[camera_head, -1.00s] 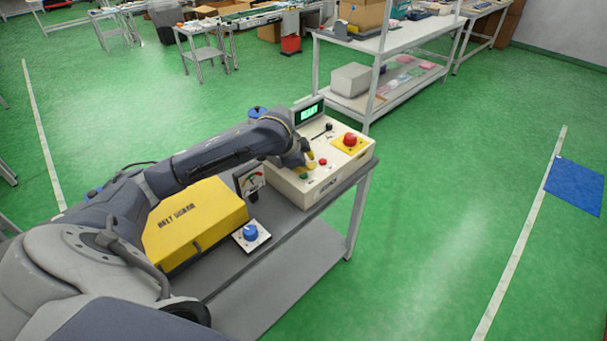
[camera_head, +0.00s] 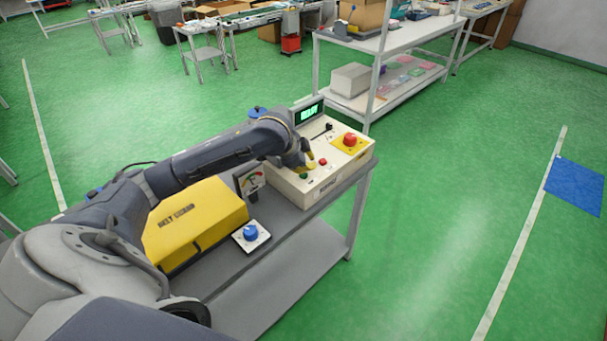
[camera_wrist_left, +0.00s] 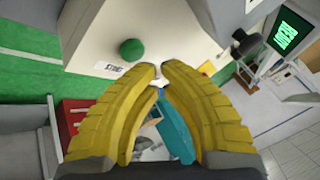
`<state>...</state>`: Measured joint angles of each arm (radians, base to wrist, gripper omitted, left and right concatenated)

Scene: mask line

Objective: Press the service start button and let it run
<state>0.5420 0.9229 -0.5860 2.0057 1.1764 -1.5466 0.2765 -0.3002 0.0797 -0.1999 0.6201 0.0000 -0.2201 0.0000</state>
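The cream control box (camera_head: 325,185) stands at the far end of the grey cart. Its green button (camera_head: 303,176) is on the near left of the top face; it also shows in the left wrist view (camera_wrist_left: 132,50) beside a label that seems to read START. My left gripper (camera_head: 308,166) is just above the panel by this button. In the left wrist view its yellow fingertips (camera_wrist_left: 163,70) are nearly together with nothing between them, a little apart from the button in the picture. Contact with the panel cannot be told. My right gripper is out of view.
A yellow case (camera_head: 195,222), a gauge (camera_head: 250,181) and a blue knob (camera_head: 250,232) are nearer.

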